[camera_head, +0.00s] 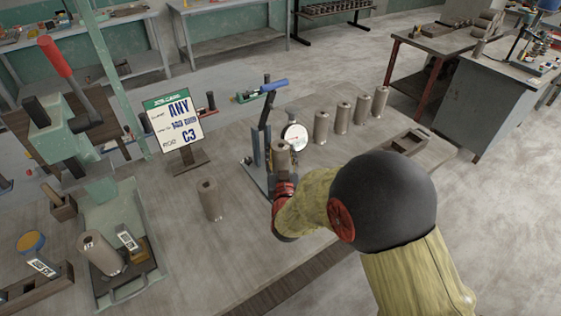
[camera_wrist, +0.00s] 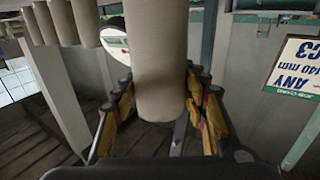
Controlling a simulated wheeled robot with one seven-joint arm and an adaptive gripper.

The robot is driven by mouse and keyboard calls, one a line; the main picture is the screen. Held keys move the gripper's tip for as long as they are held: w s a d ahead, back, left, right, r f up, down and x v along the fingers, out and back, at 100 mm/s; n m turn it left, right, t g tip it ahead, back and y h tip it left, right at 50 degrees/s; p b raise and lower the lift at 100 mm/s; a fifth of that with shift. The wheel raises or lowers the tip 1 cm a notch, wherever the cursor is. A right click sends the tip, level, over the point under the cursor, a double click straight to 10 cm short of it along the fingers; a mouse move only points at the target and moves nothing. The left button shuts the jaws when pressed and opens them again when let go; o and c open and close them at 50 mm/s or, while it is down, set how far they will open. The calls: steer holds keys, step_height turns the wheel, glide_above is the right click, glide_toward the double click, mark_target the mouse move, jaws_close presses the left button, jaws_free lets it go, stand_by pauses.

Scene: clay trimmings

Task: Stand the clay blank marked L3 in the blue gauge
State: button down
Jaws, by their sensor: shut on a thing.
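My gripper (camera_head: 284,184) is shut on a clay blank (camera_head: 282,157), a grey-brown cylinder held about upright. The wrist view also shows this blank (camera_wrist: 158,60) between the two fingers of my gripper (camera_wrist: 160,100). The blue gauge (camera_head: 258,152), with a lever and a round white dial (camera_head: 294,137), stands directly at the held blank. The blank overlaps the gauge in the picture; I cannot tell whether it touches or rests in it. Its lower part is hidden by my gripper. No L3 mark is readable on any blank.
Several blanks (camera_head: 343,118) stand in a row right of the gauge. Another blank (camera_head: 210,200) stands alone to its left. A sign (camera_head: 178,122) reads ANY, 140 mm, C3. A wooden holder (camera_head: 405,141) lies at the right.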

mark_target(281, 165)
steer(key=shift+f+b, duration=0.5)
steer(key=shift+f, duration=0.85)
steer(key=shift+f, duration=0.2)
steer(key=c, duration=1)
jaws_free()
